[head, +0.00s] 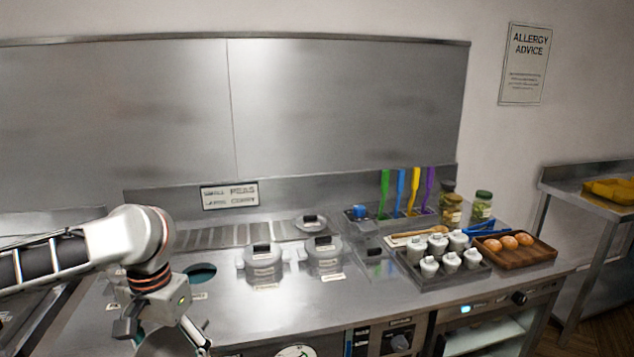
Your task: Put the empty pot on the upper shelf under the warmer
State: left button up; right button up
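My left gripper (163,332) is low at the left, pointing down over the front of the counter. A round grey metal thing (168,345), perhaps the pot, shows between its spread fingers, cut off by the bottom edge. I cannot tell whether the fingers press on it. Behind the gripper is an open round well (201,272) in the counter, with nothing standing in it. An open shelf (490,337) shows at the bottom right, under a lit display and a black knob. Its lower part is out of frame. My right gripper is not in view.
Two lidded pots (263,263) (323,255) sit in the counter, with a loose lid (311,223) behind. A dark tray (446,279) of white shakers and a wooden tray (540,258) of buns stand right. The front middle counter is clear.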

pick_arm(q)
jog(key=shift+s+d+f+n, duration=0.3)
jog(key=shift+s+d+n, duration=0.15)
jog(key=shift+s+n, duration=0.15)
jog(key=shift+s+d+f+n, duration=0.3)
jog(key=shift+s+d+n, duration=0.15)
jog(key=shift+s, duration=0.25)
